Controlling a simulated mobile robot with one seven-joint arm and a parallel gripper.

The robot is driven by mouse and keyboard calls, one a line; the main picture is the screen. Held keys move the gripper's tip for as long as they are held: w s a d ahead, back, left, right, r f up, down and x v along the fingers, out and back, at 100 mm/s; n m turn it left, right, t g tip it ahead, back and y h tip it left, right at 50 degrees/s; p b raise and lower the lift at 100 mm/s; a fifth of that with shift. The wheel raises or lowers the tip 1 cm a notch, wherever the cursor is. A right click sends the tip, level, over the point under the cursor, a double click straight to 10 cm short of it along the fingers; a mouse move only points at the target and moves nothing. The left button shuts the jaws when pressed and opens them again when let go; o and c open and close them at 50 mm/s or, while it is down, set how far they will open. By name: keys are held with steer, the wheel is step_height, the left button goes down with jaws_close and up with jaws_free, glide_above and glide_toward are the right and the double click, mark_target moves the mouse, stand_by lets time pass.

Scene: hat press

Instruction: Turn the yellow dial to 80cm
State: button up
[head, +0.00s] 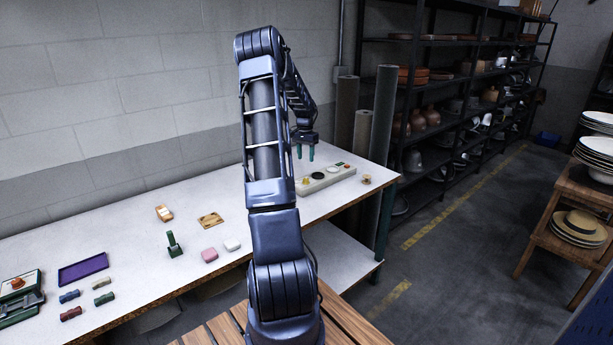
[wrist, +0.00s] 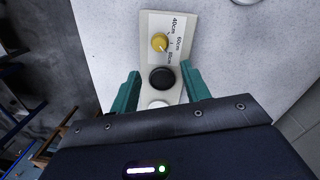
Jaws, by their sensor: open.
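The yellow dial (wrist: 159,42) sits near the far end of a pale control panel (wrist: 183,22) in the wrist view. Labels beside it read 40cm, 60cm and, partly blurred, 80cm. Its setting is too small to read surely. A black knob (wrist: 162,77) is nearer me on the same panel, with a white knob (wrist: 158,104) partly hidden behind my gripper body. My gripper (wrist: 160,69) is open and empty, its green fingers on either side of the black knob's end of the panel. In the head view, my gripper (head: 305,153) hangs above the panel (head: 325,180), apart from it.
The panel lies on a white worktable (head: 130,225) near its right end. A small object (head: 366,180) lies right of it. Fabric rolls (head: 383,115) stand behind.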

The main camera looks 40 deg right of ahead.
mark_target(306, 179)
steer(key=f, duration=1)
steer(key=shift+s+a+f, duration=0.1)
steer(key=shift+s+f, duration=0.2)
steer(key=shift+f, duration=0.1)
steer(key=c, duration=1)
